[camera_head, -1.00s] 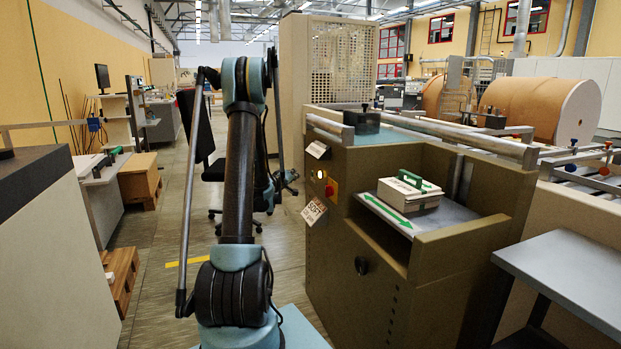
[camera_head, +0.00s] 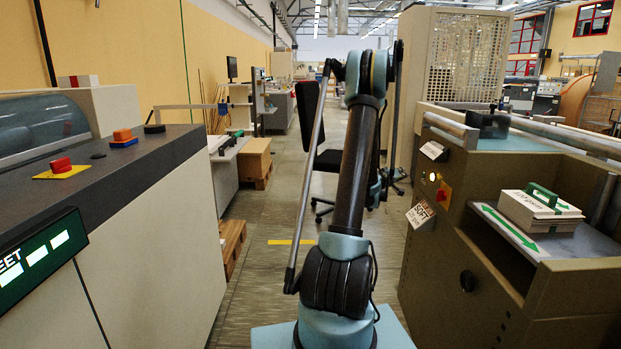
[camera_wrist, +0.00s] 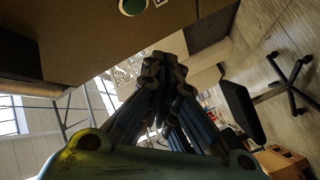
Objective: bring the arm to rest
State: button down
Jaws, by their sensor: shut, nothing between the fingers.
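My arm (camera_head: 352,165) stands upright in the middle of the head view, its dark upper link rising from a pale blue base. Its far side, with most of my gripper, is hidden behind the link in that view. In the wrist view my gripper (camera_wrist: 165,62) shows with its dark fingers drawn together at the tips and nothing between them. It touches no object that I can make out.
A black office chair (camera_head: 327,160) is beyond the arm. The floor aisle (camera_head: 275,215) between is open.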

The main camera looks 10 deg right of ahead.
jog(key=s+a+r+m+g+y, duration=0.1)
jog(key=s+a+r+g+y, duration=0.15)
jog(key=s+a, duration=0.65)
jog(key=s+a+r+m+g+y, duration=0.1)
jog(key=s+a+r+y, duration=0.25)
jog(key=a, duration=0.85)
jog(key=s+a+f+n+g+y, duration=0.1)
jog(key=s+a+f+y, duration=0.2)
jog(key=s+a, duration=0.6)
jog(key=s+a+f+n+g+y, duration=0.1)
jog(key=s+a+f, duration=0.3)
jog(key=s+a, duration=0.6)
jog(key=s+a+f+n+g+y, duration=0.1)
jog(key=s+a+f+n+y, duration=0.1)
jog(key=s+a, duration=0.7)
jog(key=s+f+y, duration=0.1)
jog(key=y, duration=0.1)
jog(key=shift+s+a+f+y, duration=0.3)
jog(key=shift+s+a+f, duration=0.05)
jog(key=shift+s+a, duration=0.05)
jog(key=shift+g, duration=0.25)
jog(key=shift+w+f, duration=0.2)
jog(key=shift+w, duration=0.25)
jog(key=shift+s, duration=0.15)
